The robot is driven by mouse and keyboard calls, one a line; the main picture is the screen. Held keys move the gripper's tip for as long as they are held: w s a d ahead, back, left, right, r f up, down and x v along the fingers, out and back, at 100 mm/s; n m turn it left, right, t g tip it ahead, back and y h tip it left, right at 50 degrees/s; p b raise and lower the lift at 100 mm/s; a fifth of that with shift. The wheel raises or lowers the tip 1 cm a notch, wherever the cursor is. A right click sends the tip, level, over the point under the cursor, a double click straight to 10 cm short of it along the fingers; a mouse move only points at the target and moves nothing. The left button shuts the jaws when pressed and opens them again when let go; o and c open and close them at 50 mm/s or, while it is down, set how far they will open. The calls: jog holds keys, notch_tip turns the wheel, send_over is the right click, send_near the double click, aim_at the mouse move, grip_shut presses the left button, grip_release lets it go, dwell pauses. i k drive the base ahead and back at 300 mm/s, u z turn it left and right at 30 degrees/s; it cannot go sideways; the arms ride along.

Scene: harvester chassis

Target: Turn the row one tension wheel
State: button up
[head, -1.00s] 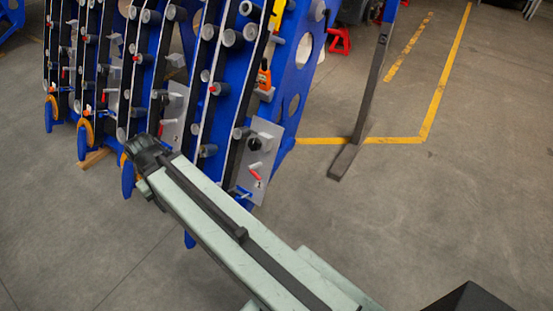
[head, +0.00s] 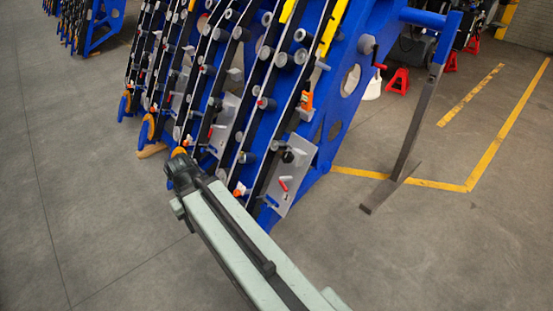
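The blue harvester chassis (head: 345,120) stands tilted, with several rows of black belts and grey rollers. On its nearest row, at the right, a grey plate (head: 299,178) carries a round black knob (head: 288,156) and a red lever (head: 283,184). I cannot tell for sure which part is the row one tension wheel. My gripper (head: 182,170) is at the dark far end of my pale arm, left of and apart from the plate, in front of the lower chassis in the picture. Its fingers are too small and dark to make out.
Red stands (head: 398,81) are behind. Yellow lines (head: 395,178) mark the floor. The floor in front and at left is clear.

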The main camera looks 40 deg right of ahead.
aim_at(288, 157)
jog(key=u, duration=0.15)
jog(key=i, duration=1)
